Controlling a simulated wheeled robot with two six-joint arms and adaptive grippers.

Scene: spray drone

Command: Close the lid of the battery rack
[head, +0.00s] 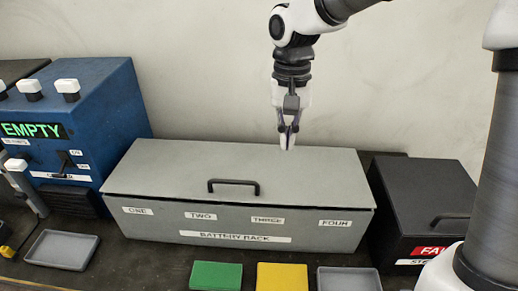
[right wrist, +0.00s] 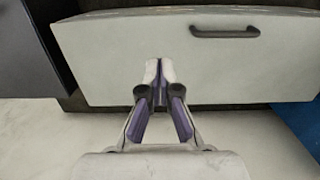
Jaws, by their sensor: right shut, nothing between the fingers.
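The battery rack (head: 170,222) is a long grey box in the middle of the head view, with labels ONE to FOUR on its front. Its flat grey lid (head: 170,165) lies over the top, with a thin dark gap along the front edge. A black handle (head: 233,187) sits near the lid's front. My right gripper (head: 288,140) is shut and empty, pointing down over the rear right part of the lid. In the right wrist view my right gripper (right wrist: 159,72) overlaps the lid (right wrist: 120,55); I cannot tell whether it touches. My left gripper is out of view.
A blue unit (head: 100,105) reading EMPTY stands left. A dark box (head: 425,195) with a red label stands right. Grey trays (head: 62,250), a green block (head: 216,275) and a yellow block (head: 282,276) lie in front. A pale wall (head: 180,60) is behind.

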